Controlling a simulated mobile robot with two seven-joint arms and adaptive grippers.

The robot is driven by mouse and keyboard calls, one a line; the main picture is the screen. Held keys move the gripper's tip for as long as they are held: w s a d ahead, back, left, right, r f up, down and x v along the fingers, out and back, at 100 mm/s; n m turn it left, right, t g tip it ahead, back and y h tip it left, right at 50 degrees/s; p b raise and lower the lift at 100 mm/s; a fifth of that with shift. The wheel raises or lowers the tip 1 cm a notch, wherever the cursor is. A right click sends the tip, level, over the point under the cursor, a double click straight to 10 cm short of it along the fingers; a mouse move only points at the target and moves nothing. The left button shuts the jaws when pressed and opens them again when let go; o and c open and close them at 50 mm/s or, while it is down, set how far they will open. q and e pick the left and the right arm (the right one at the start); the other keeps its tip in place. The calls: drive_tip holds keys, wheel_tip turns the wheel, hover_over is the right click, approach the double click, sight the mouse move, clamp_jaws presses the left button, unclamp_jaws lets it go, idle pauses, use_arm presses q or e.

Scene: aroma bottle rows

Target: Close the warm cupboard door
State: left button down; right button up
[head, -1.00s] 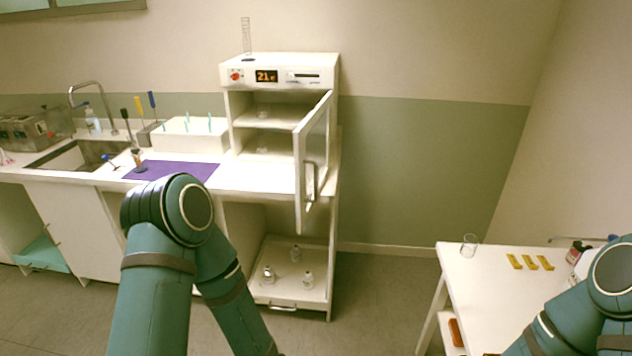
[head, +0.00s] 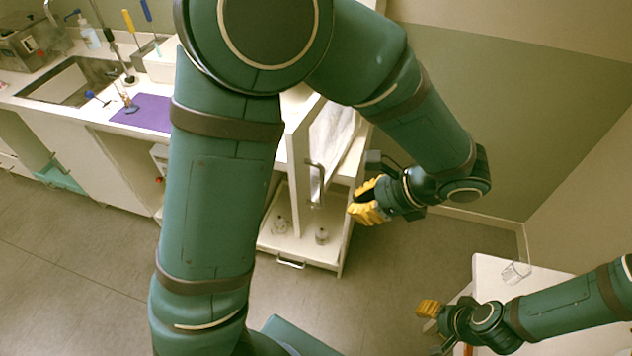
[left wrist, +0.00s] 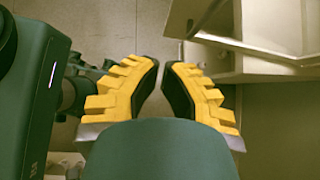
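The warm cupboard is almost wholly hidden behind my left arm in the head view. Its pale door (head: 299,165) stands open, swung outward, with a metal handle (head: 317,182) on it. My left gripper (head: 354,202), with yellow fingers, is to the right of the door handle and slightly lower, apart from it. In the left wrist view its fingers (left wrist: 162,72) are a little apart at the tips, with nothing between them. My right gripper (head: 428,308) is at the lower right, near the side table and away from the cupboard; its finger gap is not clear.
A white side table (head: 496,270) with a glass beaker (head: 515,272) stands at the right. The sink (head: 70,82) and purple mat (head: 146,112) are left. Floor in front is open.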

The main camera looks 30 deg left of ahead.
use_arm(q)
drive_tip(key=a+f, duration=0.5)
drive_tip(key=a, duration=0.6)
drive_tip(key=shift+s+a+y, duration=0.15)
drive_tip(key=shift+s+y, duration=0.15)
drive_tip(key=shift+s, duration=0.1)
drive_tip(key=shift+f, duration=0.1)
